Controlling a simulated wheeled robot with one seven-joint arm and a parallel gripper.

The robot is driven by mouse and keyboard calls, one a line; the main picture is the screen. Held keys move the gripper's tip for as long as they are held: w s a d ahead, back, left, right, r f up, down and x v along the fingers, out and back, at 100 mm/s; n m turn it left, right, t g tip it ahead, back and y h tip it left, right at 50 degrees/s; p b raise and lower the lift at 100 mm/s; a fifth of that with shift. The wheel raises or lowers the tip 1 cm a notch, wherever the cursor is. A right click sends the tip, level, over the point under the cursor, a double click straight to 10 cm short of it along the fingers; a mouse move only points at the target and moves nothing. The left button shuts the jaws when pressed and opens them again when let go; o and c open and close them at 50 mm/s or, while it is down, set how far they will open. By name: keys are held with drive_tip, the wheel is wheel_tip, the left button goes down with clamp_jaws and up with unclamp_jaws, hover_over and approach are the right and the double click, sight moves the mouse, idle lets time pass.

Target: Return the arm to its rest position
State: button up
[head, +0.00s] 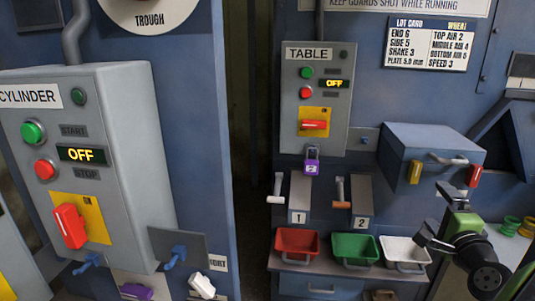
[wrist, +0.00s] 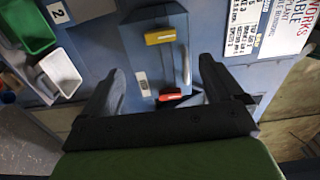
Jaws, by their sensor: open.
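My gripper (head: 436,215) is at the right of the head view, at the end of my green and black arm. In the wrist view my gripper (wrist: 158,80) has its two dark fingers spread wide with nothing held between them. Beyond the fingers is a blue box (head: 430,140) on the machine wall, with a pale handle, a yellow latch (head: 415,172) and a red latch (head: 473,176). My gripper is below and in front of this box in the head view. Whether it touches anything is not clear.
Red (head: 297,243), green (head: 355,249) and white (head: 405,252) bins stand left of my gripper. The TABLE panel (head: 318,100) and CYLINDER panel (head: 85,160) both read OFF. A purple padlock (head: 312,165) hangs under the TABLE panel. Green rings (head: 512,225) lie at right.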

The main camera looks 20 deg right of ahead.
drive_tip(key=w+a+n+g+y+p, duration=0.1)
drive_tip(key=w+a+n+y+p, duration=0.35)
drive_tip(key=a, duration=0.65)
drive_tip(key=w+a+n+g+y+p, duration=0.1)
drive_tip(key=w+a+n+g+y, duration=0.15)
drive_tip(key=w+a+n, duration=0.6)
drive_tip(key=s+a+r+n+g+y+p, duration=0.2)
drive_tip(key=s+a+n+g+p, duration=0.35)
drive_tip(key=s+a, duration=1)
drive_tip(key=s+a+n, duration=0.3)
drive_tip(key=s+n, duration=0.2)
drive_tip(key=s, duration=0.2)
drive_tip(key=shift+s+a+f+g, duration=0.3)
drive_tip(key=shift+f+g, duration=0.05)
drive_tip(key=shift+g, duration=0.05)
drive_tip(key=shift+n, duration=0.25)
